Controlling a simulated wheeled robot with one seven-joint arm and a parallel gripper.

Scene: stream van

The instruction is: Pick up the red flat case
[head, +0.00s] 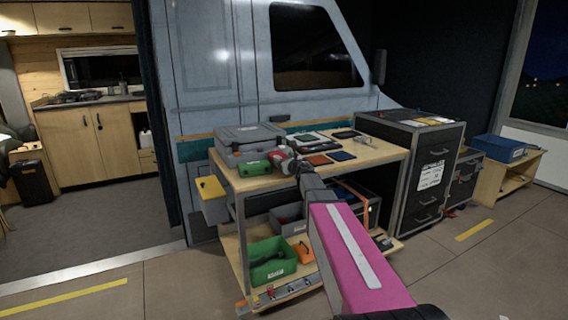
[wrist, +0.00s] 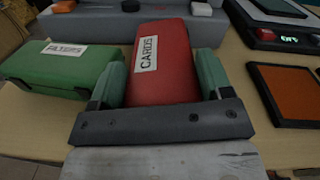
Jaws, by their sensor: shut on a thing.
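The red flat case (wrist: 160,75) has a white label reading "CARDS" and lies between the two green fingers of my gripper (wrist: 162,85) in the wrist view. My gripper is shut on it, with a finger touching each long side. In the head view my gripper (head: 286,163) is over the left part of the cart's top, and the red case (head: 280,157) shows only in part there. I cannot tell whether the case touches the tabletop.
A green case (wrist: 60,68) lies close left of the red one. A grey toolbox (head: 250,136) stands behind. Right of my gripper are an orange flat piece (wrist: 288,92) and a scale (wrist: 282,28). The cart's top (head: 375,153) has some bare wood.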

